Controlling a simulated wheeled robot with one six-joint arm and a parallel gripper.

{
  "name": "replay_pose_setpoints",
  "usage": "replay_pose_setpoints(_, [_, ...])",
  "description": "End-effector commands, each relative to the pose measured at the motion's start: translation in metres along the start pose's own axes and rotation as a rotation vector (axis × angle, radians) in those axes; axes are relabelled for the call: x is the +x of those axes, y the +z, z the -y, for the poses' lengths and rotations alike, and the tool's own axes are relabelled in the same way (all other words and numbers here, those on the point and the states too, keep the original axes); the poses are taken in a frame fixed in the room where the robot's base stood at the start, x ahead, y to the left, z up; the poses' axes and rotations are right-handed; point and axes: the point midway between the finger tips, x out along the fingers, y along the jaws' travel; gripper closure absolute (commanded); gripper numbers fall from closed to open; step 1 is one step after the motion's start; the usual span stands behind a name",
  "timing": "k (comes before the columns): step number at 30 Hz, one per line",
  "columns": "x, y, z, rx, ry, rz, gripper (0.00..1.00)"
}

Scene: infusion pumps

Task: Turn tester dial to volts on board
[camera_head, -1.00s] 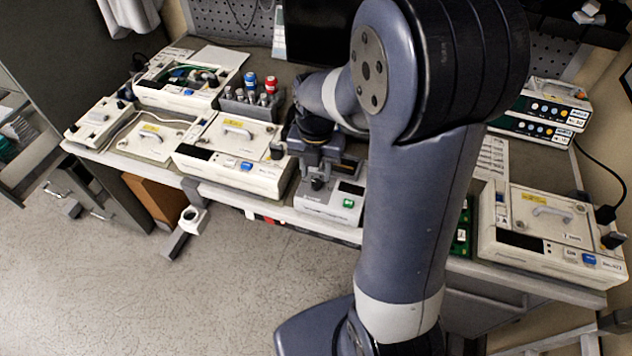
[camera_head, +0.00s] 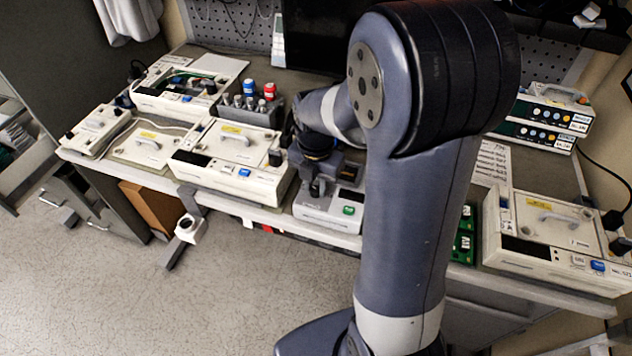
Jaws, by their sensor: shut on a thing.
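The tester (camera_head: 327,213) is a small light-grey box with a green button at the front edge of the bench. My gripper (camera_head: 318,188) is directly above it, pointing down, with its fingers at the tester's dial. The fingers are shut on the dial, which they mostly hide, so I cannot read its setting. The gripper also covers part of the tester's upper face. A green circuit board (camera_head: 464,238) shows at the bench edge, right of my arm and partly hidden by it.
A closed pump (camera_head: 228,163) stands close to the left of the tester, with a rack of bottles and tools (camera_head: 252,107) behind it. An open pump (camera_head: 178,90) is further left. Another pump (camera_head: 548,240) and stacked units (camera_head: 545,115) stand right of my arm.

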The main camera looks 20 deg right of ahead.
Motion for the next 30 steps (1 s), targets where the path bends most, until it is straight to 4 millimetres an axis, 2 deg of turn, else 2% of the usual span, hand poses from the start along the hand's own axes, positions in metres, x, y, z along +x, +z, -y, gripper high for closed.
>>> replay_pose_setpoints(30, [-0.0015,0.001,-0.0005,1.14,0.003,0.002,0.97])
